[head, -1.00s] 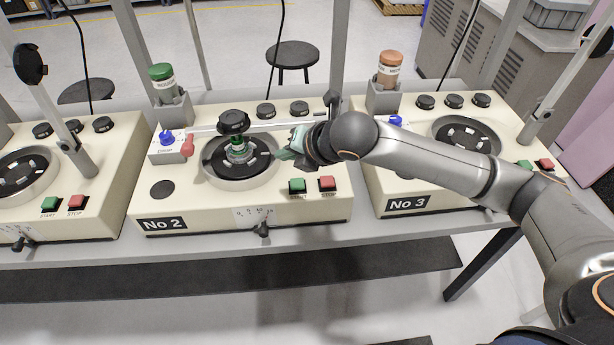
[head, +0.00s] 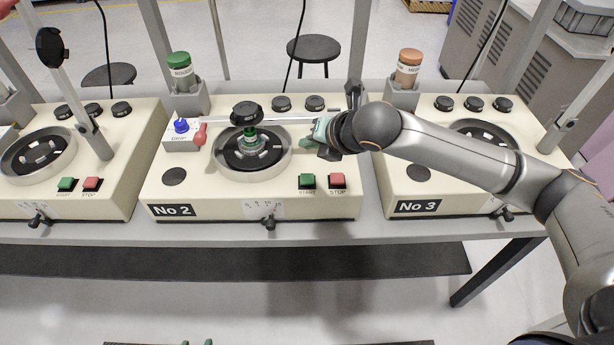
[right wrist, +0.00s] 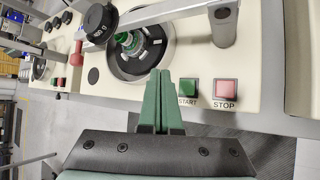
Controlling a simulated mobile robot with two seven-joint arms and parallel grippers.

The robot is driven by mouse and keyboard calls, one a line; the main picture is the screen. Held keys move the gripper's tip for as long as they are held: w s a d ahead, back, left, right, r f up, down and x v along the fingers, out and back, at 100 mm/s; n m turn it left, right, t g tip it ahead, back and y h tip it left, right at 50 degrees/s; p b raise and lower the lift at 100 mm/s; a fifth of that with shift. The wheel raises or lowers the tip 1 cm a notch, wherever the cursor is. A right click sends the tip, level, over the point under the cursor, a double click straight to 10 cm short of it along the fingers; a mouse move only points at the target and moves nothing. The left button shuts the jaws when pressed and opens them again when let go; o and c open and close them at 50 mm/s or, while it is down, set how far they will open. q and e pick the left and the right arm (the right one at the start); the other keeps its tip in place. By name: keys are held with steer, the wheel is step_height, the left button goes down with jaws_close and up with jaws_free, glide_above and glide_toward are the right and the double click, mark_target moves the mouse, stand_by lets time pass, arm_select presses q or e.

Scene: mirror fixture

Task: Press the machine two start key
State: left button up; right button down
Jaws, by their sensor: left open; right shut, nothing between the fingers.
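Machine two (head: 205,187) is the cream box marked No 2, in the middle of the head view. Its green start key (head: 307,181) is on the front right of its top, left of the red stop key (head: 337,181). My right gripper (head: 320,131) is shut and empty above the machine, behind the start key in the head view. In the right wrist view its green fingertips (right wrist: 160,74) point left of the start key (right wrist: 188,88), apart from it. My left gripper (head: 197,343) just shows at the bottom edge, open, most of it out of frame.
A metal arm (head: 275,120) crosses behind. Machine three (head: 400,190) stands to the right, under my right arm. Another machine stands to the left.

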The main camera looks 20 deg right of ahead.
steer(key=b, duration=0.6)
glide_above(309, 182)
step_height(309, 182, down, 6)
steer(key=shift+r, duration=0.2)
step_height(309, 182, down, 2)
steer(key=shift+f, duration=0.15)
steer(key=shift+f, duration=0.15)
stand_by(1.3)
steer(key=shift+f, duration=0.25)
